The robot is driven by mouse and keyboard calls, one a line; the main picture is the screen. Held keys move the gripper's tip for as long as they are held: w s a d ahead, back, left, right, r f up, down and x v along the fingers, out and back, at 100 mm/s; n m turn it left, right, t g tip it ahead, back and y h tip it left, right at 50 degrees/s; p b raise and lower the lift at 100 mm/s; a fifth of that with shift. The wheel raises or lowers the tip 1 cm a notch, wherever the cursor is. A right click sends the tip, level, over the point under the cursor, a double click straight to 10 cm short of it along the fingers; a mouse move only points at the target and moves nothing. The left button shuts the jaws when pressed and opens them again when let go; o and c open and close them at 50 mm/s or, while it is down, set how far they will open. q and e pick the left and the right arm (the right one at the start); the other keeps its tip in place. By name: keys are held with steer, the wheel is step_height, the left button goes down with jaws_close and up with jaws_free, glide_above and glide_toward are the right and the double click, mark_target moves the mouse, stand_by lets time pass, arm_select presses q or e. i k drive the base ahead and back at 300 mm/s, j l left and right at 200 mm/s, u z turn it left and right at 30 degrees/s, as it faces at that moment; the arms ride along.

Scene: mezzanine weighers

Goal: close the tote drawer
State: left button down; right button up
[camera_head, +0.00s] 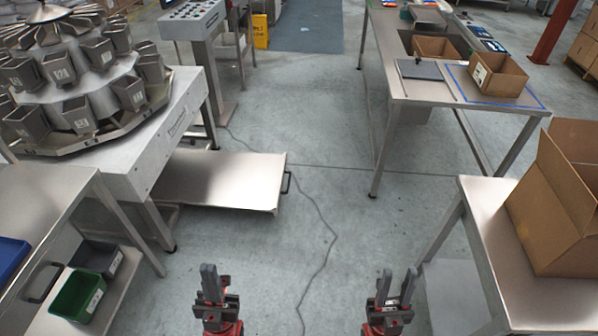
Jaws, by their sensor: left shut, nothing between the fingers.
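A flat steel drawer (222,180) sticks out to the right from beneath the large weigher at the left, low above the floor. A dark bar handle (286,182) is on its right end. The visible top looks flat and bare; its left end is hidden under the machine. My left gripper (216,274) is shut and empty, nearer to me than the drawer and apart from it. My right gripper (398,274) is open and empty, further right over the floor, also apart from the drawer.
A steel bench at left has another dark handle (42,283), with green (78,296) and grey (97,258) totes on a low shelf. A bench with a large carton (560,200) stands at right. A long table (400,88) is behind.

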mark_target(249, 181)
steer(key=i+l+u, duration=0.35)
steer(key=i+j, duration=0.15)
steer(key=i, duration=0.35)
steer(key=i+j, duration=0.15)
steer(key=i, duration=0.3)
steer(key=i+j, duration=0.2)
steer(key=i, duration=0.3)
steer(key=i+j, duration=0.15)
steer(key=i, duration=0.3)
